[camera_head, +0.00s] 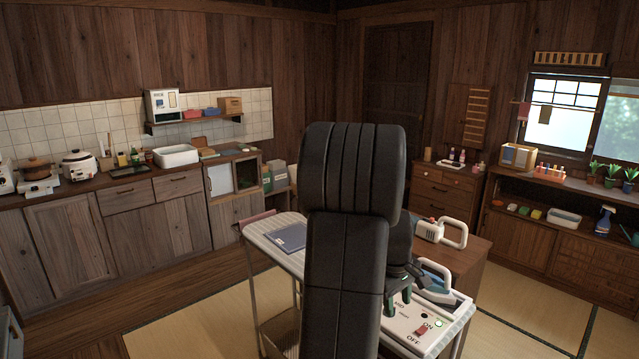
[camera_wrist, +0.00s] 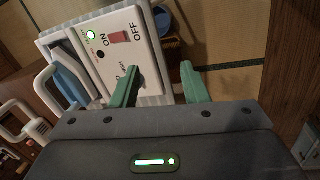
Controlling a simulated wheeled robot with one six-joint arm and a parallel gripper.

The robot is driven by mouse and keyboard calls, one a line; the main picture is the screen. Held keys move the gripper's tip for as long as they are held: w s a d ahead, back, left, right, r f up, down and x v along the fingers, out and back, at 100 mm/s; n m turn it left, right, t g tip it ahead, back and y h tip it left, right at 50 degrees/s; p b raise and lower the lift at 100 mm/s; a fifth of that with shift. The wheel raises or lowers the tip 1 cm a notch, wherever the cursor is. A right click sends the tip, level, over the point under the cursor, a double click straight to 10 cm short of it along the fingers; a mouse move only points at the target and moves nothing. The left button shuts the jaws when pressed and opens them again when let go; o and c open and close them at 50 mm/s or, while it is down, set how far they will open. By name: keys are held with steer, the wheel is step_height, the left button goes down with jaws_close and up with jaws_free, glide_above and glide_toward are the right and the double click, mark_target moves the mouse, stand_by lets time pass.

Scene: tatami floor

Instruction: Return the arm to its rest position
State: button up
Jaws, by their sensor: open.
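My dark arm stands in the middle of the head view and hides part of the cart behind it. My gripper (camera_head: 399,300) is low beside the arm, over a white switch panel (camera_head: 398,336) on the cart. In the wrist view my gripper (camera_wrist: 160,82) shows two green fingers spread apart with nothing between them. One finger overlaps the edge of the panel (camera_wrist: 85,58); I cannot tell whether it touches. The panel has a red switch (camera_wrist: 119,38), ON and OFF labels and a lit green lamp (camera_wrist: 91,34).
The striped cart (camera_head: 262,238) carries a blue-grey folder (camera_head: 290,237). White-handled devices (camera_head: 437,232) stand at the right, by a wooden table (camera_head: 480,250). A kitchen counter (camera_head: 100,187) lines the left wall and a shelf unit (camera_head: 545,235) the right. Tatami floor (camera_head: 540,320) is clear at right.

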steer(key=w+a+f+m, duration=0.1)
steer(key=a+f, duration=0.2)
steer(key=a, duration=0.2)
steer(key=shift+m, duration=0.4)
steer(key=shift+a, duration=0.1)
